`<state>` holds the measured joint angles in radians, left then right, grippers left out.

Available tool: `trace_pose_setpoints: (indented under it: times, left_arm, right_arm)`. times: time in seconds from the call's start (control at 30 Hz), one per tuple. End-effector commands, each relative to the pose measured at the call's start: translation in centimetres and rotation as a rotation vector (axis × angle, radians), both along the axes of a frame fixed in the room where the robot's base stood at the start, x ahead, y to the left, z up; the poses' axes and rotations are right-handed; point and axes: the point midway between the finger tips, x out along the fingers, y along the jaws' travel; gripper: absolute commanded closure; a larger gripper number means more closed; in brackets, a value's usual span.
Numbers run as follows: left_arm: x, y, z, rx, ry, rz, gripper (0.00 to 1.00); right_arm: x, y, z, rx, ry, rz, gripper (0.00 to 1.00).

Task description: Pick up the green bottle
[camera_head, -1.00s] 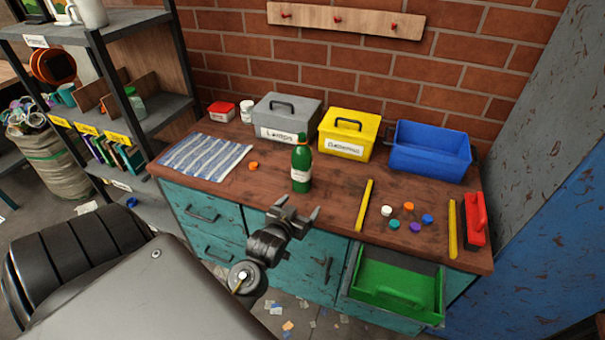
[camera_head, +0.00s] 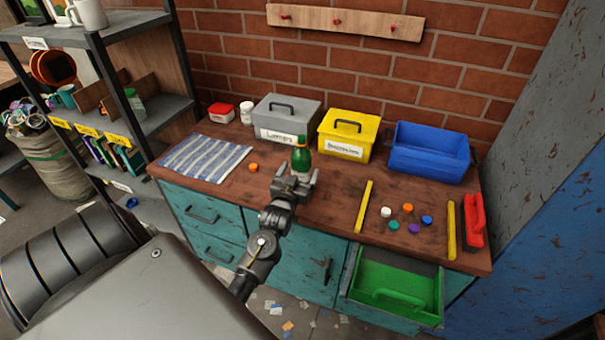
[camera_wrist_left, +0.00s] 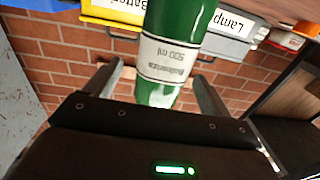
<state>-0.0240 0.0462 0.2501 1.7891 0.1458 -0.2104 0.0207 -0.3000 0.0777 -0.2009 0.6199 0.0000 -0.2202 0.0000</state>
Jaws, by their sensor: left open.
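The green bottle (camera_head: 301,158) with a white label stands upright on the wooden worktop (camera_head: 330,200), in front of the grey and yellow boxes. My left gripper (camera_head: 296,178) is open at the bottle's near side and hides its lower part in the head view. In the left wrist view the bottle (camera_wrist_left: 175,45) appears upside down between the two fingers of my left gripper (camera_wrist_left: 155,85), with a gap visible beside the fingers. My right gripper is not in view.
A grey box (camera_head: 286,120), a yellow box (camera_head: 347,135) and a blue bin (camera_head: 430,152) stand behind. Several coloured caps (camera_head: 408,209) lie between yellow strips to the right. A striped cloth (camera_head: 206,158) lies left. A drawer with a green tray (camera_head: 398,284) is open below.

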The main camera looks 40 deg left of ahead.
Motion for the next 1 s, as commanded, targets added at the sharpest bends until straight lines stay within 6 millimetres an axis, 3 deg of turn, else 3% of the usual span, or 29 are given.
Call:
trace_pose_setpoints:
  times: [0.17, 0.43, 0.77, 1.0]
  left_arm:
    - [0.7, 0.4, 0.1, 0.001, 0.001, 0.000, 0.18]
    - [4.2, 1.9, -0.1, 0.000, 0.001, -0.001, 0.18]
    - [4.7, 2.2, -0.2, 0.000, 0.001, -0.001, 0.18]
    - [4.7, 2.2, -0.2, 0.000, 0.001, -0.001, 0.49]
  right_arm:
    - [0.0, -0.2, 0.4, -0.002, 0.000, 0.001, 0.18]
    - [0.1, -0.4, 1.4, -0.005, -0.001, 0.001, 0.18]
    - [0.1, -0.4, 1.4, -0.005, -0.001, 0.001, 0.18]
    - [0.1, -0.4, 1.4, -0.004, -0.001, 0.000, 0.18]
